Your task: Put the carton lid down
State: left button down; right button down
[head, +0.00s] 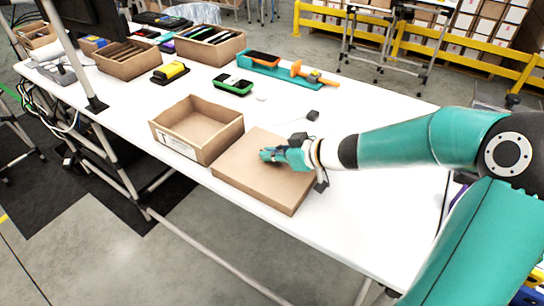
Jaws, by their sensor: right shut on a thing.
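The carton lid (262,187) is a flat brown cardboard piece near the table's front edge. It looks to lie on or just above the white table; I cannot tell which. My right gripper (268,155) comes in from the right and is shut on the lid at its upper side; the fingers partly hide the grip. The open carton (197,131) stands just left of the lid, empty, with a white label on its front wall. My left gripper is not in view.
The white table (362,150) has free room behind the lid. A green-black device (232,86), a yellow device (170,72), a teal tray (285,69) with orange tools and more cartons (210,45) stand farther back. A small black item (313,115) lies behind my gripper.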

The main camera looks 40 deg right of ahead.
jog(key=c, duration=1.3)
grip_release()
jog(key=shift+s+d+r+p, duration=0.2)
jog(key=shift+s+r+p, duration=0.15)
jog(key=shift+s+r, duration=0.05)
jog(key=p+v, duration=0.3)
jog(key=v, duration=0.7)
jog(key=shift+s, duration=0.1)
jog(key=shift+s+d+r, duration=0.1)
jog(key=shift+s, duration=0.3)
